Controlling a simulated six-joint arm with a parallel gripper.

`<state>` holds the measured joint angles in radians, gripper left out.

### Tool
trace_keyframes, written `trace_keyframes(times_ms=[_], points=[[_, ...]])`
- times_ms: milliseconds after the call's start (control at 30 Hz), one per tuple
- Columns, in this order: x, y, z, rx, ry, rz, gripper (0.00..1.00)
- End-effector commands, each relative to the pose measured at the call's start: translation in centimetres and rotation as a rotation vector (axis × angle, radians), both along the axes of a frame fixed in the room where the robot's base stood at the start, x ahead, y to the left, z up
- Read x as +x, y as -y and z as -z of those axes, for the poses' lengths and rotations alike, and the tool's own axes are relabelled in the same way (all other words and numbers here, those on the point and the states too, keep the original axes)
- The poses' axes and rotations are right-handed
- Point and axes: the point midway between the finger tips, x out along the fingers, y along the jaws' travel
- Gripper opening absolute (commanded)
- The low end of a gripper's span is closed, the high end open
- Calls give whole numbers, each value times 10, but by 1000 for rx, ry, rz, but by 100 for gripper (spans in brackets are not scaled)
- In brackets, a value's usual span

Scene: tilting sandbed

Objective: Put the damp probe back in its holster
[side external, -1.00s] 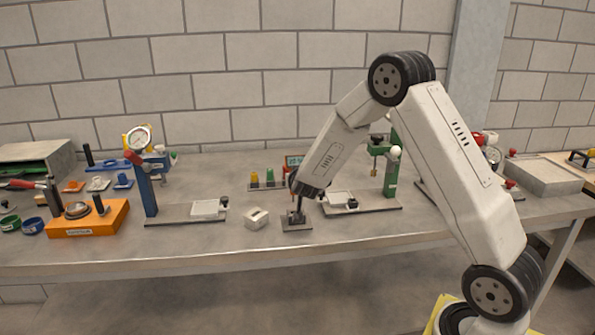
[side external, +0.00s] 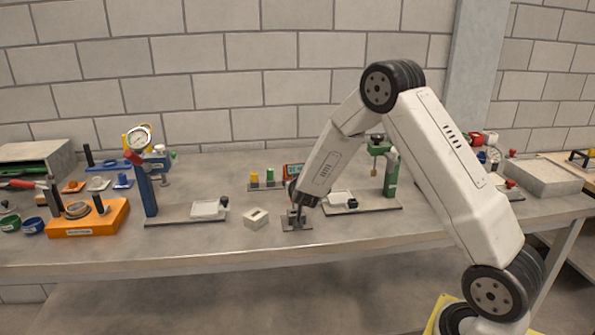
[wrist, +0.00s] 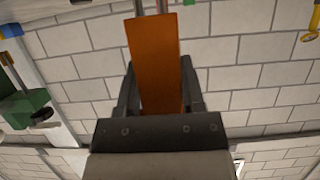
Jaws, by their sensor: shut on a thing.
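My gripper (wrist: 155,95) is shut on an orange block-like handle with two thin metal prongs, which I take for the damp probe (wrist: 154,60). The prongs point away from the jaws and run out of the top of the wrist view. In the side view my gripper (side external: 297,212) is low over a small grey plate (side external: 291,227) on the bench. The probe cannot be made out there, and contact with the plate cannot be told. A pale box with a dark slot (side external: 255,218) sits just left of the plate. I cannot tell which piece is the holster.
A blue gauge stand (side external: 149,190) and an orange base (side external: 88,219) stand to the left. A green stand (side external: 391,175) is to the right, partly behind my arm. A small rack with coloured pegs (side external: 267,184) is behind. The bench front is clear.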

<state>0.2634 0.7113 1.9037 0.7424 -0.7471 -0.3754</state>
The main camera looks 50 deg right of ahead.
Motion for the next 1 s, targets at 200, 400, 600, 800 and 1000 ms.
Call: trace_keyframes(times_ms=[200,400,600,800,1000], points=[[0,0,2,-1,1,0,0],[0,0,5,-1,1,0,0],[0,0,6,-1,1,0,0],[0,0,6,-1,1,0,0],[0,0,6,-1,1,0,0]])
